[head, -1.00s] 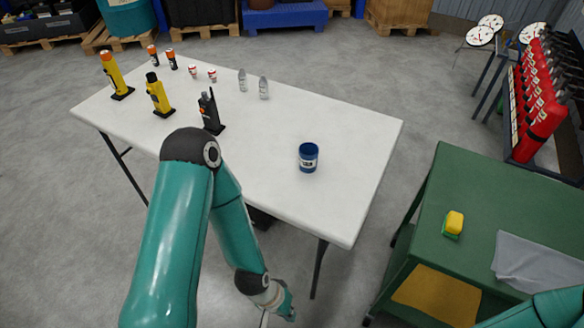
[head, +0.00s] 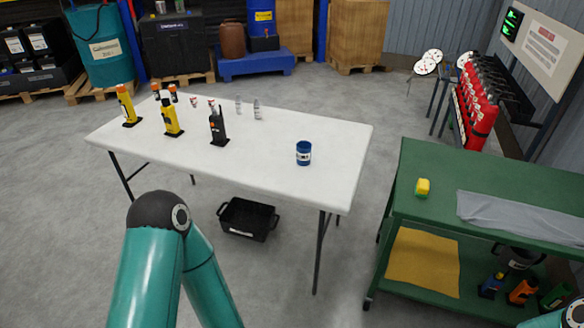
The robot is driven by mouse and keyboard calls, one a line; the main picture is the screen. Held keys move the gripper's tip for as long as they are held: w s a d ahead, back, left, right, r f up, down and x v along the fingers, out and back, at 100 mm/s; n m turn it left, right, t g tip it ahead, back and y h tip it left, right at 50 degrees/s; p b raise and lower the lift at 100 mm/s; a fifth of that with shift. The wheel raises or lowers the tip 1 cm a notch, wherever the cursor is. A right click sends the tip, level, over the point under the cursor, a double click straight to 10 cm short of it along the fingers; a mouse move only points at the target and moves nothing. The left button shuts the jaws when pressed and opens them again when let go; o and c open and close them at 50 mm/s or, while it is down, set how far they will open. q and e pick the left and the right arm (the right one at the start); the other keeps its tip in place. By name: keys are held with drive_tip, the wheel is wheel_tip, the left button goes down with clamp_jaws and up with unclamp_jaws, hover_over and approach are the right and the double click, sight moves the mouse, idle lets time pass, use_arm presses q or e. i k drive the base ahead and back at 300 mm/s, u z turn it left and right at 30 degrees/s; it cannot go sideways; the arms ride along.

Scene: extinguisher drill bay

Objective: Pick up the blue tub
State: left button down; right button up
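The blue tub (head: 303,153) is a small dark blue cylinder with a white label. It stands upright near the right end of the white table (head: 275,173) in the head view. Nothing touches it. My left arm comes in at the lower left, in front of the table, and its gripper is below the picture. Only a small piece of my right arm shows at the bottom right corner; its gripper is out of view.
Yellow flashlights (head: 171,117), a black radio (head: 218,126), small cans and clear bottles (head: 257,110) stand on the table's left and back. A black crate (head: 248,219) is beneath.

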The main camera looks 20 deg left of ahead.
sight(304, 154)
drive_tip(key=u, duration=0.95)
drive_tip(key=i, duration=0.95)
drive_tip(key=u, duration=0.05)
